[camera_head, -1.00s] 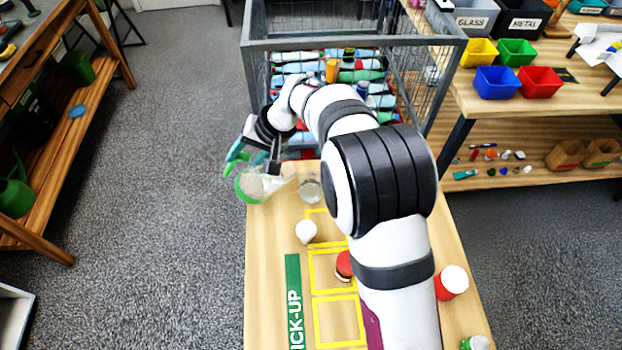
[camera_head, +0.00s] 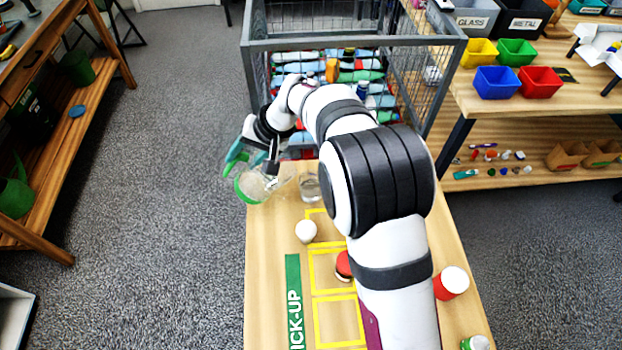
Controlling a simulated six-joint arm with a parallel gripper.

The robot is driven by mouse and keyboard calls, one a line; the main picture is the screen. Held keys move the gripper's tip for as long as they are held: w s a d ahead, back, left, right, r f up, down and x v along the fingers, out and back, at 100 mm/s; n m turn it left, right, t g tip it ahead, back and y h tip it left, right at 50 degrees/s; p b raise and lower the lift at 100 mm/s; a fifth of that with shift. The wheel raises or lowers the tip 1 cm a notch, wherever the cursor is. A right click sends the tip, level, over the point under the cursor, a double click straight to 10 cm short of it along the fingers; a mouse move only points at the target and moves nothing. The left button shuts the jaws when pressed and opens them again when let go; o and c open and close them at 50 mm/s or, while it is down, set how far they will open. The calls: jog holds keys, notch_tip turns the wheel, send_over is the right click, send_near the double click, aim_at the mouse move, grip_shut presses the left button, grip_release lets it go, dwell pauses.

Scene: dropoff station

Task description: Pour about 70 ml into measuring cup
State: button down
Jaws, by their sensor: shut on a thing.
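My gripper (camera_head: 262,160) is at the far left corner of the wooden table, shut on a clear container with a green rim (camera_head: 243,188). The container is tilted, with its clear narrower side toward the right. Pale or clear contents seem to show inside it, but I cannot tell how much. A clear cup (camera_head: 309,187), likely the measuring cup, stands on the table just right of the held container. I cannot read its level or tell whether liquid is flowing between them.
A small white object (camera_head: 306,231), a red item (camera_head: 344,266) and a red jar with white lid (camera_head: 451,282) are on the table (camera_head: 268,235). Yellow outlined squares and a green pick-up strip (camera_head: 293,300) mark it. A wire cage (camera_head: 350,42) full of bottles stands behind.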

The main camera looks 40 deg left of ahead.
jog(key=shift+s+a, duration=0.3)
jog(key=s+a+f+t+h, duration=0.4)
jog(key=a+h, duration=0.1)
jog(key=shift+s+t, duration=0.15)
jog(key=shift+t, duration=0.15)
jog(key=shift+r, duration=0.1)
dwell(1.5)
